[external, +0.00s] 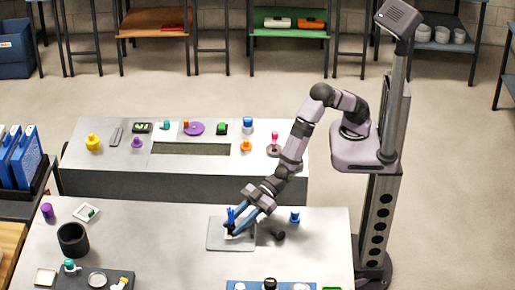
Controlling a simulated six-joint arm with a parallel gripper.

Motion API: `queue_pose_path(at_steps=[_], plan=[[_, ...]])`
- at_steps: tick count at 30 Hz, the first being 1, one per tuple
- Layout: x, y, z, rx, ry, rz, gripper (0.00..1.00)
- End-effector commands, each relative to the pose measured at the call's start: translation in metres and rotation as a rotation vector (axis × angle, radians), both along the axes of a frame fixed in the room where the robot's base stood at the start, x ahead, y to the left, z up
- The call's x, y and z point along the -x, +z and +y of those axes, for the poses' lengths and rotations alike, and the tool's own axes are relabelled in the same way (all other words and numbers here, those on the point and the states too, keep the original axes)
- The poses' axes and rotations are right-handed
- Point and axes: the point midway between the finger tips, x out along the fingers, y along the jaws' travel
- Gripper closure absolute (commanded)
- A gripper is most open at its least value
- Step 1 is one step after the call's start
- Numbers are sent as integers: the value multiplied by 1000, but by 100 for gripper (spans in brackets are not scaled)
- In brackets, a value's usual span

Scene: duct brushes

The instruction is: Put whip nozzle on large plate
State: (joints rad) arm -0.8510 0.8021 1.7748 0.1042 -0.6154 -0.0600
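A flat grey square plate (216,241) lies on the front table and looks like the large plate. My gripper (232,229), with blue fingers, points down over this plate from the upper right. Whether the fingers are open or shut on something is not clear. I cannot tell which small item is the whip nozzle. A blue piece (295,217) stands right of the plate, and a dark round piece (279,236) lies near the plate's right edge.
A black cup (73,239), a purple piece (47,211) and a white tray (86,212) stand at the left. A dark tray (118,279) and a blue tray (253,286) are at the front. The back bench (100,180) holds several small coloured pieces. The table between cup and plate is clear.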

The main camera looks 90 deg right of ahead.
Motion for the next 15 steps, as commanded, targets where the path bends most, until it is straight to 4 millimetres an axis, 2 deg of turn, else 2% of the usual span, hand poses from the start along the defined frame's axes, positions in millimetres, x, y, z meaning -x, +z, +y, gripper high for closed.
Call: queue_pose_path(at_steps=[15], plan=[[1,5,-1,0,0,0,59]])
